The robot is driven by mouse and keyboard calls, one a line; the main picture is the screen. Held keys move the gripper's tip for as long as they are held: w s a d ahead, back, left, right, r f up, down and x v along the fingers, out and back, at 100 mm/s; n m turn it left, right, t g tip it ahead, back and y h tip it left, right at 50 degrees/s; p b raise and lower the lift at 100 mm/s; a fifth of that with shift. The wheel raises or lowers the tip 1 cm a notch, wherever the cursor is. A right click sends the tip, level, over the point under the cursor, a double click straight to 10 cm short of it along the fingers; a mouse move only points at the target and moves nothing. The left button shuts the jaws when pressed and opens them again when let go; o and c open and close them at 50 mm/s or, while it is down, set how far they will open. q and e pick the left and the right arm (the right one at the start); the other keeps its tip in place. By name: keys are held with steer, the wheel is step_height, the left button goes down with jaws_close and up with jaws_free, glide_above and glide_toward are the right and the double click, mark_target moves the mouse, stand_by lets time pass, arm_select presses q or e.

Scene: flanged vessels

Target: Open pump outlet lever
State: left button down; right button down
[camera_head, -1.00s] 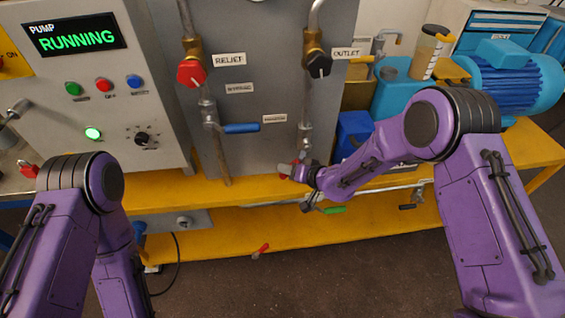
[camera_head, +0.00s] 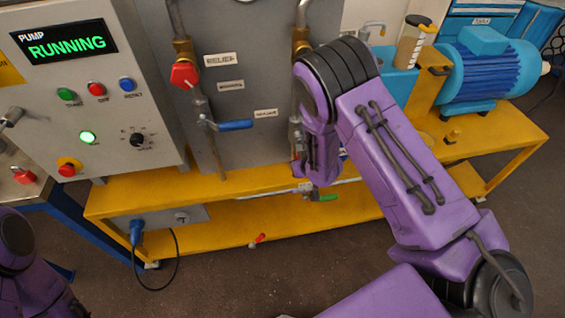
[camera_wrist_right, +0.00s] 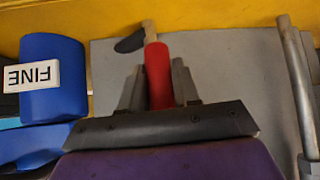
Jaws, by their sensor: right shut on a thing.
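In the right wrist view, a red lever handle (camera_wrist_right: 158,75) stands between the two grey fingers of my right gripper (camera_wrist_right: 158,88), which is shut on it. A pale rod end shows past the handle's tip. In the head view my right forearm and wrist hang in front of the grey panel's right pipe and hide the lever and most of that gripper. The outlet label and its black knob are hidden too. My left gripper is out of view; only part of my left arm shows at lower left.
A blue lever (camera_head: 235,125) and a red knob (camera_head: 184,75) sit on the left pipe. A green lever (camera_head: 325,197) is below my right wrist. The pump panel display (camera_head: 66,43) reads RUNNING. A blue container (camera_wrist_right: 52,75) labelled FINE is left of my gripper in the wrist view.

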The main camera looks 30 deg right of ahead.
steer(key=shift+d, duration=0.15)
stand_by(0.3)
steer(key=c, duration=0.9)
jaws_free()
steer(key=v, duration=1)
steer(key=shift+s+r, duration=0.2)
